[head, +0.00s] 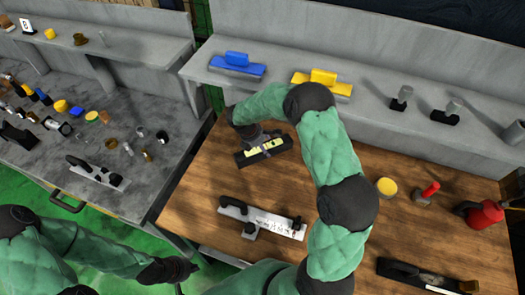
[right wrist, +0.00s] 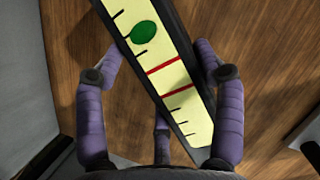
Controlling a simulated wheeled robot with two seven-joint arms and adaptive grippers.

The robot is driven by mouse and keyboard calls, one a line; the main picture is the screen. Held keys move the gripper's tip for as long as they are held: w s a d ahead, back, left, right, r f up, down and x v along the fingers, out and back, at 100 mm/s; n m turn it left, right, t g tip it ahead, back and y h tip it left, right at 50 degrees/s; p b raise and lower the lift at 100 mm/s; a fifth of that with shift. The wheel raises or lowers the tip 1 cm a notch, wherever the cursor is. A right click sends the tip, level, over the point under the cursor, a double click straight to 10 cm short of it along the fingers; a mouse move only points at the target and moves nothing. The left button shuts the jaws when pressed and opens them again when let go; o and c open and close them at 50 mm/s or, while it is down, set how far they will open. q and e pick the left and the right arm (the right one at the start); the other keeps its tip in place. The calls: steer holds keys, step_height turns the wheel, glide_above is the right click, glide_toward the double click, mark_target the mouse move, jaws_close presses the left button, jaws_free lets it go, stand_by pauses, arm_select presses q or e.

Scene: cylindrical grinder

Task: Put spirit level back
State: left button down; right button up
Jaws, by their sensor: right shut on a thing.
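The spirit level (head: 268,150) is a dark bar with a pale yellow face. It is near the back left of the wooden table (head: 400,165). My right gripper (head: 257,136) is shut on it, coming from behind. In the right wrist view the level (right wrist: 165,65) runs diagonally between the purple fingers of my right gripper (right wrist: 160,75), showing a green bubble and two red lines. I cannot tell whether it touches the table. My left gripper (head: 170,270) hangs at the lower left, in front of the tables, with no object visible in it; its fingers are too dark to read.
A blue-handled block (head: 237,65) and a yellow-handled block (head: 322,84) stand on the grey shelf behind. A metal tool with black knobs (head: 262,218) lies in front of the level. A red can (head: 485,213) stands at right. The grey left table (head: 110,165) is cluttered.

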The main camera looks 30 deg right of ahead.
steer(key=shift+w+d+f, duration=0.15)
steer(key=shift+w+f, duration=0.15)
steer(key=shift+f, duration=1.45)
steer(key=shift+f+b, duration=0.2)
steer(key=shift+b, duration=0.2)
steer(key=o, duration=1.7)
steer(key=shift+r, duration=0.3)
steer(key=p+v, duration=0.1)
steer(key=v, duration=1)
steer(key=shift+s+a+r+p, duration=0.1)
steer(key=shift+a+r+p, duration=0.2)
steer(key=shift+p, duration=0.1)
steer(key=shift+f, duration=0.1)
